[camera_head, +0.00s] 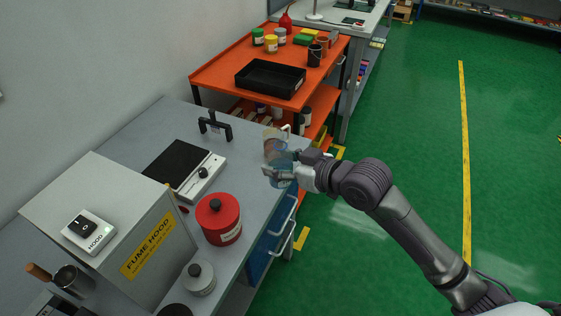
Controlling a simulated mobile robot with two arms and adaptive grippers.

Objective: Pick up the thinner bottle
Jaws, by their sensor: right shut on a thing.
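My right gripper (280,172) reaches in from the right, over the front right edge of the grey bench. It is shut on a clear, bluish container (275,147) with what looks like a handle on its right side. The fingers hide part of it, and I cannot tell whether it is lifted off the bench or whether it is the thinner bottle. A red canister with a dark cap (226,226) stands upright on the bench, nearer and to the left of the gripper. My left gripper is not in view.
On the grey bench (255,183) are a black-topped plate device (178,162), a black stand (214,126), a fume hood box (110,215) and a grey-lidded jar (199,279). An orange cart (225,72) with a black tray (270,92) stands behind. Green floor is clear at right.

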